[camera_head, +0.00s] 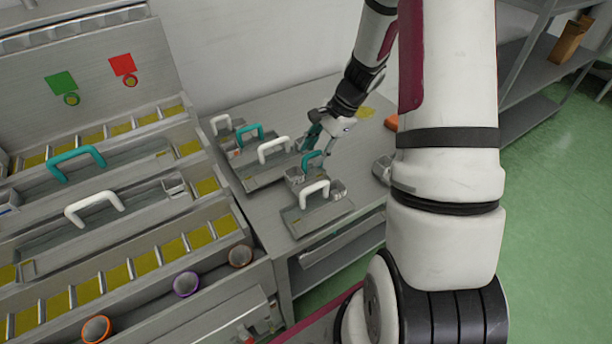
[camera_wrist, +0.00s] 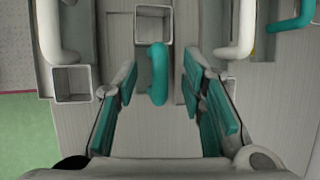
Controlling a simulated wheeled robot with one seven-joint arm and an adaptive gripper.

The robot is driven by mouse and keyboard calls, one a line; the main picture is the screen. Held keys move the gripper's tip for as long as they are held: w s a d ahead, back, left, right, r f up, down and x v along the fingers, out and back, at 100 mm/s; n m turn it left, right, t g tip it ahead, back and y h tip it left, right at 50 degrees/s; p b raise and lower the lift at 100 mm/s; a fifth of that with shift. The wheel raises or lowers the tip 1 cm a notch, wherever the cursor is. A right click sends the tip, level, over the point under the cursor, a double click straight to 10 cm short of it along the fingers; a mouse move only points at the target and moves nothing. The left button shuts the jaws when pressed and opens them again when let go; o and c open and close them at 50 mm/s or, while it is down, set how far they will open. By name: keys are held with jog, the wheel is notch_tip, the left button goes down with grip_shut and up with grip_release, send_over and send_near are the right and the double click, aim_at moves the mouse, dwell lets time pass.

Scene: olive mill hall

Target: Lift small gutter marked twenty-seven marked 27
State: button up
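Several small metal gutters with white or teal handles lie on the grey table. No number is readable, so I cannot tell which gutter is marked 27. My gripper (camera_head: 317,136) is low over the table among them. In the wrist view my gripper (camera_wrist: 160,72) is open, its teal-padded fingers apart. A teal handle (camera_wrist: 157,78) lies between the fingertips, with a gap on each side; it also shows just below my gripper in the head view (camera_head: 312,160). A square metal cup (camera_wrist: 153,24) is beyond this handle.
A white handle (camera_head: 314,191) is in front and another white handle (camera_head: 274,149) to the left, both close by. A teal handle (camera_head: 249,133) is farther left. A metal machine (camera_head: 90,230) with long troughs fills the left. Shelves (camera_head: 548,70) stand at right over green floor.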

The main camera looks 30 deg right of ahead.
aim_at(309, 174)
jog(key=shift+x, duration=1.1)
grip_shut()
